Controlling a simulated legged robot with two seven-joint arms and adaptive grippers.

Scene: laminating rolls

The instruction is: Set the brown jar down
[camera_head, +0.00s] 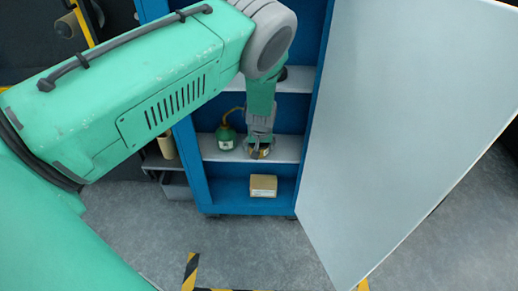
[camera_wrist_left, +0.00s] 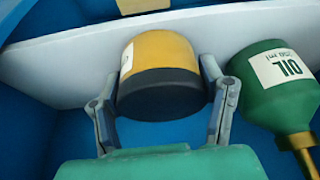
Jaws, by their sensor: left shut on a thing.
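The brown jar (camera_head: 264,153), ochre with a dark lid, is at the middle white shelf (camera_head: 287,147) of the blue cabinet. My left gripper (camera_head: 259,148) reaches down to it from above. In the left wrist view the jar (camera_wrist_left: 163,62) sits between the two fingers of my left gripper (camera_wrist_left: 165,75), which is shut on its sides, with the dark lid towards my palm. The jar's base lies against or close to the shelf (camera_wrist_left: 60,65); I cannot tell whether it touches. My right gripper is not in view.
A green oil bottle (camera_head: 226,138) stands close beside the jar, left of it in the head view. A cardboard box (camera_head: 263,185) is on the cabinet's bottom. The grey door (camera_head: 400,120) hangs open at the right. Blue cabinet walls (camera_head: 192,155) flank the shelf.

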